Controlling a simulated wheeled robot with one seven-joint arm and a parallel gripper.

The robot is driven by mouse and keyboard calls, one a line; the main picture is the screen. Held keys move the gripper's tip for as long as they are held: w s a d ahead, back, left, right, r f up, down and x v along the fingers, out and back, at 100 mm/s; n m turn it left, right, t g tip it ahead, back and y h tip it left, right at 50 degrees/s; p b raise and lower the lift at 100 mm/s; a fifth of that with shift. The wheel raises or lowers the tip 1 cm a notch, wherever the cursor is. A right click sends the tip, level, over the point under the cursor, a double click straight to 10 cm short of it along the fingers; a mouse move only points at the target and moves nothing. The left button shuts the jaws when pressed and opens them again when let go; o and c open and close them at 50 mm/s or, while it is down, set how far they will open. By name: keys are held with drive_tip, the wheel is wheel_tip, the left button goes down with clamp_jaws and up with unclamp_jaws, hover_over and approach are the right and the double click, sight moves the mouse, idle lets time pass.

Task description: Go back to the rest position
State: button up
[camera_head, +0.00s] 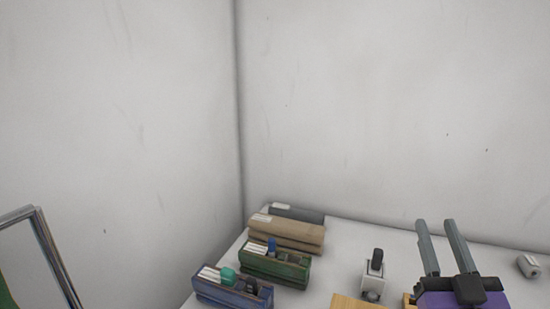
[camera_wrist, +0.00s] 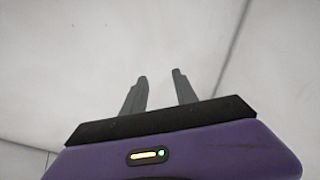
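My gripper (camera_head: 437,226) shows at the lower right of the head view, with a purple body, a black mount and two grey fingers pointing up. The fingers stand apart with nothing between them. In the wrist view my gripper (camera_wrist: 160,84) also shows two separated grey fingers against a bare white wall. No object is in its grasp. The lower part of my arm is out of view.
A white table (camera_head: 338,244) stands in the corner of white walls (camera_head: 380,100). On it are a tan box (camera_head: 288,232), a green organiser (camera_head: 275,265), a blue organiser (camera_head: 232,290), a white item with dark top (camera_head: 373,275) and a small white object (camera_head: 529,265). A metal frame (camera_head: 52,250) stands left.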

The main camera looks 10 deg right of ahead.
drive_tip(key=s+a+f+n+g+y, duration=0.1)
drive_tip(key=s+a+f+n+y, duration=0.6)
drive_tip(key=s+a+f, duration=0.5)
drive_tip(key=s+a+f+m+g, duration=0.2)
drive_tip(key=s+f, duration=0.3)
drive_tip(key=s, duration=0.4)
drive_tip(key=s+a+f+m+g, duration=0.2)
drive_tip(key=s+f, duration=0.4)
drive_tip(key=s, duration=0.4)
drive_tip(key=shift+s+a+f+g+y, duration=0.15)
drive_tip(key=shift+s+f+g+y, duration=0.2)
drive_tip(key=shift+g, duration=0.45)
